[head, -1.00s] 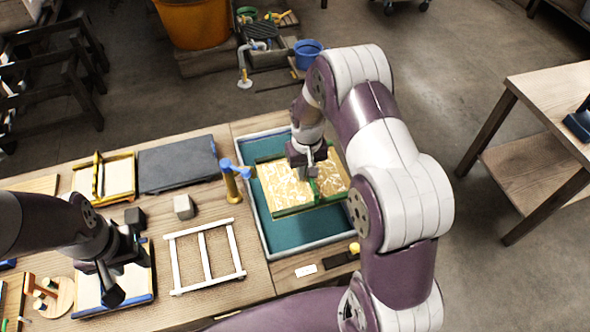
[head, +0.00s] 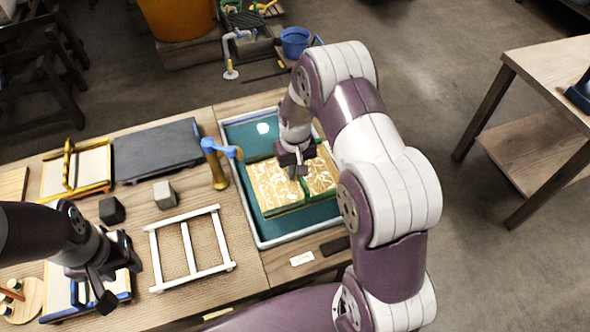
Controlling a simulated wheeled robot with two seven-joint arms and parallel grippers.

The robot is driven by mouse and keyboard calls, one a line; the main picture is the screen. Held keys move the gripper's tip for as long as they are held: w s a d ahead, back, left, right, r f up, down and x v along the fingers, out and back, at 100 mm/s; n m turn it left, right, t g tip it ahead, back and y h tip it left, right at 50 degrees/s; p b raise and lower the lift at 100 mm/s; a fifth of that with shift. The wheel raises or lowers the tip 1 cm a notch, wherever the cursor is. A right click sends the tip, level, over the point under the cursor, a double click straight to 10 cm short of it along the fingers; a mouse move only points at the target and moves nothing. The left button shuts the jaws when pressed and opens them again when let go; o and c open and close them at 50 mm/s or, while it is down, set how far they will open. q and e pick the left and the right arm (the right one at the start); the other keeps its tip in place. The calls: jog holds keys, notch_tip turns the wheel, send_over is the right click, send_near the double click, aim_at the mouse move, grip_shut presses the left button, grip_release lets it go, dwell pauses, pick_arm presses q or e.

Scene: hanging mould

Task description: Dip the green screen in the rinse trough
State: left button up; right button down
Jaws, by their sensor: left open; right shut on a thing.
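The green screen (head: 272,189) is a green-edged frame with a pale, yellow-patterned mesh and a green bar across it. It lies roughly flat within the outline of the rinse trough (head: 292,223), a light-rimmed tray with a teal inside. I cannot tell whether the screen is in the liquid or just above it. My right gripper (head: 298,170) points down and is shut on the screen near its middle bar; my arm hides part of the right side. My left gripper (head: 100,287) is open and empty over the blue-edged frame at the front left.
A blue-topped brass tap (head: 216,168) stands at the trough's left edge. A white rack (head: 188,250), a grey block (head: 164,195), a dark slab (head: 155,152) and a yellow frame (head: 75,170) occupy the bench to the left.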

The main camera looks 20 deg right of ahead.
notch_tip(320, 180, down, 12)
jog(key=b, duration=0.8)
jog(key=shift+w+f+b, duration=0.1)
jog(key=shift+f+b, duration=0.4)
jog(key=shift+f, duration=0.45)
jog(key=shift+w+f+b, duration=0.1)
jog(key=shift+w+b, duration=0.25)
jog(key=shift+w, duration=1.15)
